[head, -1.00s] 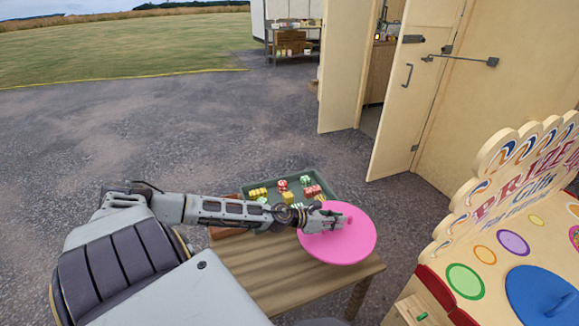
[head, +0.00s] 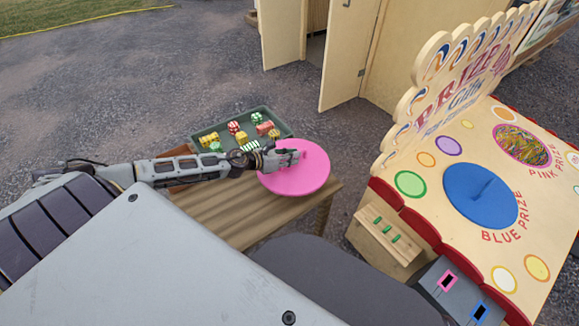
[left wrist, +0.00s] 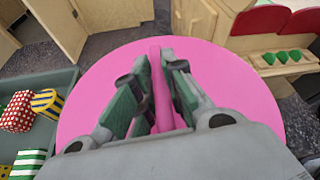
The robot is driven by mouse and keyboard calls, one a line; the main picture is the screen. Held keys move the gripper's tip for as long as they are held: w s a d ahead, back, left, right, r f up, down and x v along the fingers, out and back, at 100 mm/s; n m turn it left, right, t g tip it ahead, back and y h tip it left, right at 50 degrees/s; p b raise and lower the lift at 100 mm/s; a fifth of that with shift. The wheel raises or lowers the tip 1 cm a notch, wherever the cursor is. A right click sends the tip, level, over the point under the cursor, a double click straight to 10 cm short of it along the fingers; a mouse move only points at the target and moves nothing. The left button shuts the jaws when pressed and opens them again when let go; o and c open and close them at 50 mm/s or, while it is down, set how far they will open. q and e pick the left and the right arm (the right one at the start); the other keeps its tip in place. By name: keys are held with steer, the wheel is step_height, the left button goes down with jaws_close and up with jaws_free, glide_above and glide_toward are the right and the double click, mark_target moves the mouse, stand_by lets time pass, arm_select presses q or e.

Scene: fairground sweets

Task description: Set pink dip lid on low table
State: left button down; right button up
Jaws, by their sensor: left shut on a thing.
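The pink dip lid (head: 300,176) is a flat round disc with an upright handle. My left gripper (head: 296,156) is shut on that handle. In the left wrist view the handle of the pink lid (left wrist: 100,75) stands between the two fingers of the gripper (left wrist: 158,75). The low table (head: 232,212) is wooden with a slatted top, and the lid appears over its right end. I cannot tell whether the lid touches the table. My right gripper is not in view.
A green tray (head: 283,128) of several striped sweets sits at the table's back; it also shows in the left wrist view (left wrist: 66,80). The prize counter (head: 467,150) stands to the right, with a blue lid (head: 470,200) and an uncovered pink prize opening (head: 522,143). Bare table shows at the front.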

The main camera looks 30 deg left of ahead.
mark_target(291, 168)
arm_select(q)
steer(key=shift+f+b, duration=0.35)
steer(key=shift+f, duration=0.75)
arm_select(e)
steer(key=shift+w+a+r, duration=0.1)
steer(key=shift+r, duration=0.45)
arm_select(q)
steer(key=shift+f, duration=0.6)
step_height(291, 168, down, 2)
steer(key=shift+f+b, duration=0.2)
steer(key=shift+b, duration=0.65)
steer(key=shift+f, duration=0.3)
steer(key=c, duration=1.5)
jaws_free()
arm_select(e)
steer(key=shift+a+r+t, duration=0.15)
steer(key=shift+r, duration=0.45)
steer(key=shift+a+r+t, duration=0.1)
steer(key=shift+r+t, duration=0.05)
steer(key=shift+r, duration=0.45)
arm_select(q)
steer(key=shift+s, duration=0.2)
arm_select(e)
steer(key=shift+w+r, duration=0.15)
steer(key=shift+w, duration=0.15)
